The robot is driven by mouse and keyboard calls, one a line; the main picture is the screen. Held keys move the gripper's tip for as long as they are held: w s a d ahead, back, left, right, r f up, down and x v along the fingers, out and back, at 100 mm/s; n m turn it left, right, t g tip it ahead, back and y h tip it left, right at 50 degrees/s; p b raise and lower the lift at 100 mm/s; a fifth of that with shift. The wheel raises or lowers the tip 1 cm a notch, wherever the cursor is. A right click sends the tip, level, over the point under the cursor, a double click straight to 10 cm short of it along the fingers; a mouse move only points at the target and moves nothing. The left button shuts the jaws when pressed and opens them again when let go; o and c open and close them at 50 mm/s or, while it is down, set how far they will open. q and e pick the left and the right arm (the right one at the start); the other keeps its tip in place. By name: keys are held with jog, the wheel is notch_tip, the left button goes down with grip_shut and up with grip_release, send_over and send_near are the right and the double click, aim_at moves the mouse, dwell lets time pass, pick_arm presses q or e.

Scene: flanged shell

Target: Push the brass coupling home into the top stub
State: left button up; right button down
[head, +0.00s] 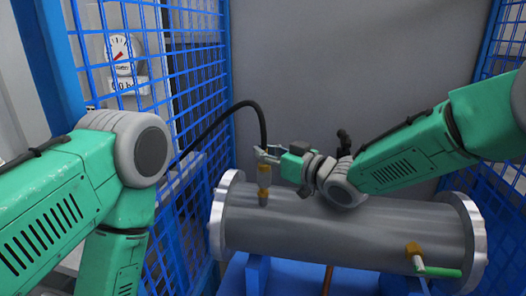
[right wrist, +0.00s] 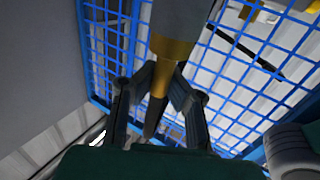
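The grey flanged shell (head: 330,222) lies horizontally across the head view. A brass top stub (head: 263,194) rises near its left end. The coupling (head: 264,173), with a grey body, stands roughly upright in line above the stub; I cannot tell how deep it sits. A black hose (head: 262,118) arches to its top. My right gripper (head: 267,154) reaches in from the right at the coupling's upper end. In the right wrist view its fingers (right wrist: 165,76) close on the coupling's narrow brass neck (right wrist: 160,82), below a wider brass collar (right wrist: 172,47). My left gripper is out of view.
A blue mesh fence (head: 196,85) with a blue post stands at the left, and more mesh stands at the right. A gauge (head: 121,50) is behind the left mesh. A second brass fitting (head: 413,249) with a green rod (head: 440,271) is at the shell's lower right.

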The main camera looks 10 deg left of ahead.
jog(key=shift+f+b, duration=0.45)
jog(key=shift+f, duration=0.6)
jog(key=c, duration=1.6)
grip_release()
jog(key=shift+c, duration=0.2)
jog(key=v, duration=0.7)
jog(key=shift+d, duration=0.3)
jog(key=shift+s, duration=0.15)
